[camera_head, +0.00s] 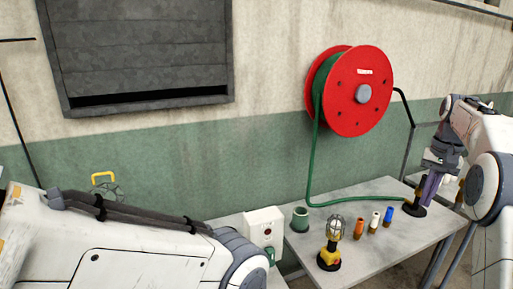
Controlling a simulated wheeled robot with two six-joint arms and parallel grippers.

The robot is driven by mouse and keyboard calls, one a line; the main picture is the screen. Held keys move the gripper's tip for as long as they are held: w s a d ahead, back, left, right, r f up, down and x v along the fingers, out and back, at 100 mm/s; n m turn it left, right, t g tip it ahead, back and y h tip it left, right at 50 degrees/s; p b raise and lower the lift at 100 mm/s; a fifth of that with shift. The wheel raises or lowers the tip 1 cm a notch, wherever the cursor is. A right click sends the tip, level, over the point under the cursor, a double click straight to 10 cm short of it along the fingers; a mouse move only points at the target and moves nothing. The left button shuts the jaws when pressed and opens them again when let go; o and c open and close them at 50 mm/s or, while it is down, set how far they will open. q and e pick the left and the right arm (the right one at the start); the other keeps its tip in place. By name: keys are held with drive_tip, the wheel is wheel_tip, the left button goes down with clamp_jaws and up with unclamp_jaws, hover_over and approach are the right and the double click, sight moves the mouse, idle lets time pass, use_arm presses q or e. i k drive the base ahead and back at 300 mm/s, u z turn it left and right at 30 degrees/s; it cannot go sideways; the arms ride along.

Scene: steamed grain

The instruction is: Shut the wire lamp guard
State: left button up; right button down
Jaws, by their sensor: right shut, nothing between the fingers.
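A hand lamp with a wire guard (335,228) around its bulb end stands upright on the grey table. Its yellow and black body (329,252) rests on a round black foot. The guard is too small to tell whether it is open or shut. My right gripper (427,197) is at the table's right end, well to the right of the lamp, pointing down with its fingers shut and empty. It is close beside a black stand (413,209) and partly overlaps it. My left arm crosses the lower left; its gripper is out of view.
An orange (359,228), a white (374,222) and a blue (387,217) small piece stand between lamp and right gripper. A green cup (300,219) and white socket box (264,227) are left of the lamp. A green hose runs from a red reel (345,108) along the table's back.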

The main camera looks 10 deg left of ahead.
sight(93, 180)
drive_tip(key=u, duration=0.45)
drive_tip(key=i, duration=0.75)
drive_tip(key=u, duration=1.25)
drive_tip(key=i, duration=0.5)
drive_tip(key=u, duration=0.55)
